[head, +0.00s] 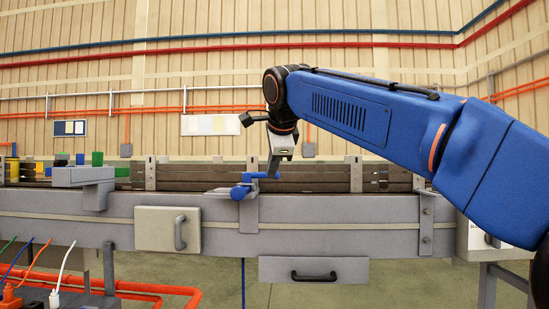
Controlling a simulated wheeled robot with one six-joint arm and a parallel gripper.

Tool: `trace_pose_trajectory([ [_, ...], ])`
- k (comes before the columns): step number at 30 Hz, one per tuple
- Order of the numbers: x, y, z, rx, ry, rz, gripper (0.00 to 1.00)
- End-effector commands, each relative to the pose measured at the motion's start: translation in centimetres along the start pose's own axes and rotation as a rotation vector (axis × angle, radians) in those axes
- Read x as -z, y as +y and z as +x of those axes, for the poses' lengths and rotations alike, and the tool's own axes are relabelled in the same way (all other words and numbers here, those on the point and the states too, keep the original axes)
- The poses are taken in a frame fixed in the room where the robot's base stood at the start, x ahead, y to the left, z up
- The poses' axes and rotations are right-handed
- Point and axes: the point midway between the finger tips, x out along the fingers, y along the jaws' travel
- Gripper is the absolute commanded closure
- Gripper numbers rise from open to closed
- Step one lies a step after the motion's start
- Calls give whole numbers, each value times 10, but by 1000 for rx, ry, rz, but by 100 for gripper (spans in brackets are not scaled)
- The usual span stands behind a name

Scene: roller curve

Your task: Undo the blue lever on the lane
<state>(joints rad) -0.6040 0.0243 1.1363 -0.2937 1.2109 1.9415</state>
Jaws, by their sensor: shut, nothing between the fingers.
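The blue lever (240,191) sits on the front rail of the grey lane (330,208), near the middle of the head view. It has a rounded blue body and a thin blue arm reaching right and up. My gripper (273,172) is shut, points down, and is at the right end of the lever's arm. I cannot tell whether the fingertips touch it. The fingertips are small here and partly merge with the lever.
A grey box (84,176) stands on the lane at the left, with green and yellow items behind it. A beige handled box (168,229) and a grey drawer (314,269) are on the lane's front. Colored cables (40,265) and orange pipes (150,289) lie at lower left.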

Motion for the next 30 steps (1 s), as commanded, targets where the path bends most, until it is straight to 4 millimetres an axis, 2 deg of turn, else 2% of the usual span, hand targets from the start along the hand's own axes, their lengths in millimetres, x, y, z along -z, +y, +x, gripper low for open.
trace_pose_trajectory([
  [3,1,-13,11,2,1,2,100],
  [9,0,-23,22,2,0,1,100],
  [30,3,-27,27,1,-25,-22,100],
])
